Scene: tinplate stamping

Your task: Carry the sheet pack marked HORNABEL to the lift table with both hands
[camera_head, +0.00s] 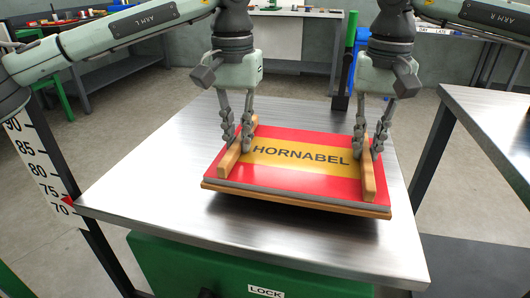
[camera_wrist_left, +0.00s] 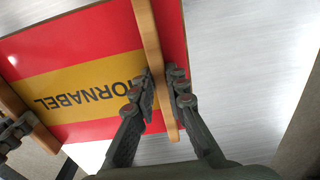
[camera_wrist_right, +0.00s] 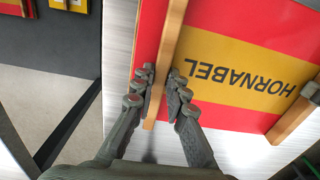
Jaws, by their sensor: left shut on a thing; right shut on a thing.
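The sheet pack marked HORNABEL (camera_head: 290,182) is a flat red pack with a yellow band and a wooden base. It is over the steel top of the lift table (camera_head: 130,190), with a dark shadow under its front edge. I cannot tell whether it touches the top. My left gripper (camera_head: 237,135) is shut on its left wooden bar (camera_head: 228,161), which also shows in the left wrist view (camera_wrist_left: 148,35). My right gripper (camera_head: 367,148) is shut on its right wooden bar (camera_head: 368,184), also in the right wrist view (camera_wrist_right: 172,40).
A green body with a LOCK label (camera_head: 265,291) is under the table top. A height scale (camera_head: 40,165) with a red pointer stands at the left. Another steel table (camera_head: 490,115) stands at the right, across a gap. Bare table top surrounds the pack.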

